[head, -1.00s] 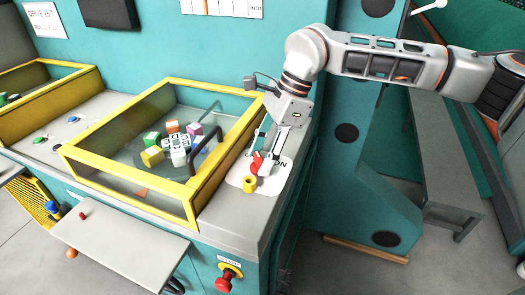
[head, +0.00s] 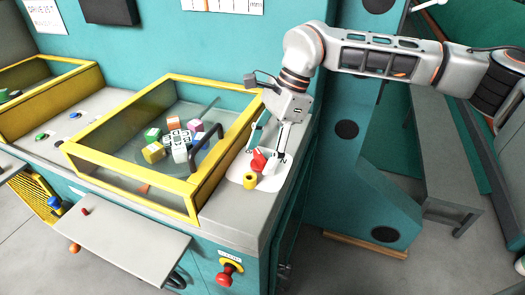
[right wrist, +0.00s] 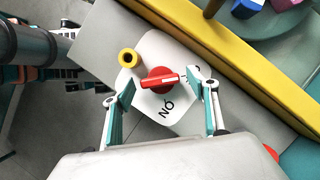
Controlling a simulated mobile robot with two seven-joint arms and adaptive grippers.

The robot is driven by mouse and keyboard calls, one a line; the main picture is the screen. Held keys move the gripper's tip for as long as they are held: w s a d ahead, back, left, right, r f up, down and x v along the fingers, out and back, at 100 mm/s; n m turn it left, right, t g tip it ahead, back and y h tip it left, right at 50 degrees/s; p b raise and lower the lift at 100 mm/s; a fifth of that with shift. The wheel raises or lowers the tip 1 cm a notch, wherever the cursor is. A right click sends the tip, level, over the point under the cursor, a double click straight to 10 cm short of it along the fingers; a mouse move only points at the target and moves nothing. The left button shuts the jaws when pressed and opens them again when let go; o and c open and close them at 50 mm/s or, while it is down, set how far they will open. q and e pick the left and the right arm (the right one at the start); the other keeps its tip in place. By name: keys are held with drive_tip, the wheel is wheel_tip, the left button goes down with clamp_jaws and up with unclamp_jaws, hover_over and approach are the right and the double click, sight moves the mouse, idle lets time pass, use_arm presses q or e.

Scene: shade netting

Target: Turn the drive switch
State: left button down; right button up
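The drive switch is a red rotary knob (right wrist: 160,80) on a white label plate (right wrist: 150,50), on the grey console ledge. It also shows in the head view (head: 258,160). In the right wrist view its handle bar lies nearly level, tilted slightly. The "ON" print (right wrist: 167,108) shows below the knob; another print near the right finger is mostly covered. My right gripper (right wrist: 162,82) is open, with one finger on each side of the knob and a visible gap on both sides. In the head view the right gripper (head: 268,155) points down at it. My left gripper is not in view.
A yellow ring-shaped part (head: 250,180) stands close beside the knob. A yellow-framed clear box (head: 128,190) with coloured cubes and a black handle sits left of it. A red button (head: 228,272) is on the front below. A teal post (head: 345,180) stands to the right.

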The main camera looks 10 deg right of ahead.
drive_tip(key=shift+d+r, duration=0.1)
drive_tip(key=shift+r, duration=0.1)
drive_tip(key=s+v, duration=0.1)
drive_tip(key=v, duration=1)
drive_tip(key=shift+w+r, duration=0.3)
drive_tip(key=shift+w, duration=0.2)
drive_tip(key=shift+s+d+f, duration=0.1)
